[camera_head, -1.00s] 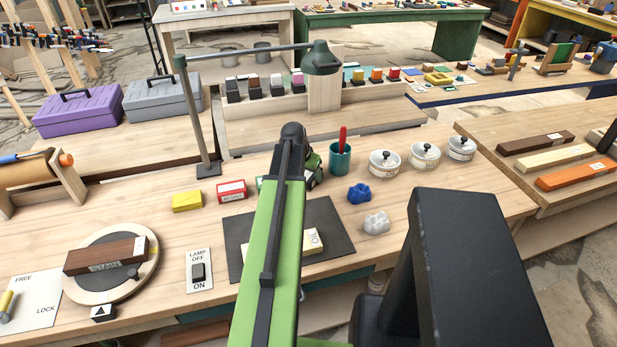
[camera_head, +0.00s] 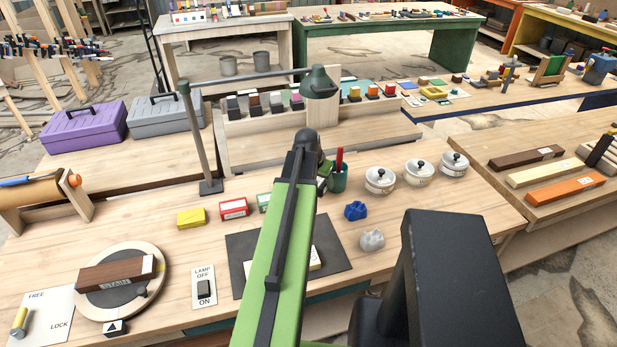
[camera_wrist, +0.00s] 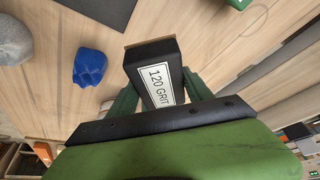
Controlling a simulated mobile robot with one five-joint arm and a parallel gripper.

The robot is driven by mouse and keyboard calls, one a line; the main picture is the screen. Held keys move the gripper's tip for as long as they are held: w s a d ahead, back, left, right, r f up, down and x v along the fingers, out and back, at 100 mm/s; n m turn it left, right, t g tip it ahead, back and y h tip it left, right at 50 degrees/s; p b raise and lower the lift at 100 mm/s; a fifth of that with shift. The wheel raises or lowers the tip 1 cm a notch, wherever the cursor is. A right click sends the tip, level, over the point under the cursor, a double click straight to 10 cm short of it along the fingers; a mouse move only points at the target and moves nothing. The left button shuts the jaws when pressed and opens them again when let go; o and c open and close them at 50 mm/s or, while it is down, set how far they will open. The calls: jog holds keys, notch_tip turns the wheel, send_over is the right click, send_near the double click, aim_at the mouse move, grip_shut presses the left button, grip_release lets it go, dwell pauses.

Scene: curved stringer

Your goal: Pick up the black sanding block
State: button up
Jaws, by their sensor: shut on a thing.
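The black sanding block (camera_wrist: 152,56) shows in the wrist view, with a white label reading "120 GRIT" and a tan far edge. My gripper (camera_wrist: 158,90) is shut on it, with a green finger along each side. The wood of the bench shows behind the block; I cannot tell how high the block is held.
A blue lump (camera_head: 355,210) and a grey lump (camera_head: 372,240) lie beside a dark mat (camera_head: 247,247). A teal cup (camera_head: 338,179) and several white lidded pots (camera_head: 380,180) stand behind. A lamp post (camera_head: 197,140) rises at left.

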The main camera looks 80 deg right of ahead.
jog(key=s+a+r+p, duration=0.2)
jog(key=s+r+p, duration=0.1)
jog(key=s, duration=0.3)
jog(key=shift+s+r, duration=0.3)
jog(key=shift+r, duration=0.25)
jog(key=o, duration=0.9)
jog(key=c, duration=0.4)
